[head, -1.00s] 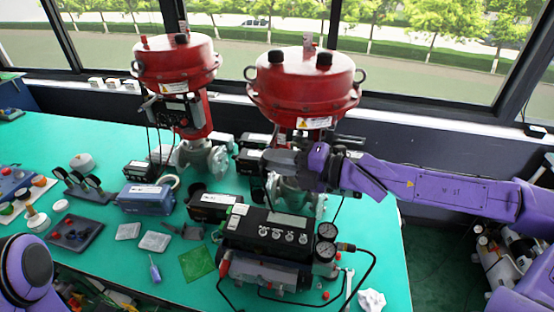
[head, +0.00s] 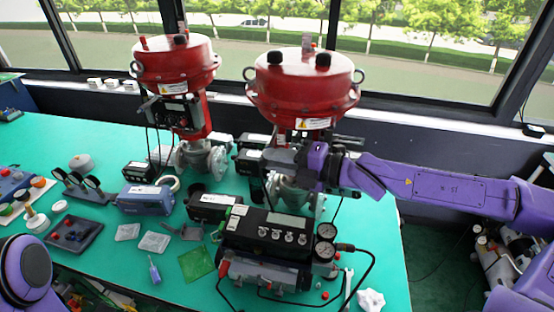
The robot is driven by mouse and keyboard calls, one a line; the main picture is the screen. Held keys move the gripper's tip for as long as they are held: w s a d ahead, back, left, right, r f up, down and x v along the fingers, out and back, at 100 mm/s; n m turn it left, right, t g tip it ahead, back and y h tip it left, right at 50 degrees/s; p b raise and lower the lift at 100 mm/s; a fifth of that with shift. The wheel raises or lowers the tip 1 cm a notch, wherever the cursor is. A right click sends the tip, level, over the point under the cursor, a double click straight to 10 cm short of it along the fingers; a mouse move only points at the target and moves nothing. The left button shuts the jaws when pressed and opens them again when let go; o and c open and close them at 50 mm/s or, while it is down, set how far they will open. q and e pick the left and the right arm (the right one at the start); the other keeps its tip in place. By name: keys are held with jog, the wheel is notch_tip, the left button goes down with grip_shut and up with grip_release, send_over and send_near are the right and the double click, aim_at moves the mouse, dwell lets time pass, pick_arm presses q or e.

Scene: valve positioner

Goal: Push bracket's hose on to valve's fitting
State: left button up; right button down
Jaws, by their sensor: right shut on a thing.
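The nearer valve (head: 304,88) has a large red actuator on a grey body and stands at the back right of the green table. A second red valve (head: 172,65) stands to its left. My right gripper (head: 278,158) reaches in from the right in front of the nearer valve's yoke, at the height just under the red housing. It is shut, but what it holds is too small and hidden to make out. The hose, its bracket and the fitting cannot be told apart there. My left arm shows only at the lower left edge; its gripper is out of view.
A black calibrator box (head: 268,236) with gauges (head: 326,231) and black hoses stands in front of the nearer valve. A blue box (head: 146,198), a green square (head: 196,263) and small tools lie to the left. Free table shows at the back left.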

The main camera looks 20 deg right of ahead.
jog(key=shift+w+d+p, duration=0.3)
jog(key=shift+w, duration=0.15)
dwell(0.3)
jog(key=c, duration=0.9)
grip_release()
jog(key=shift+c, duration=0.2)
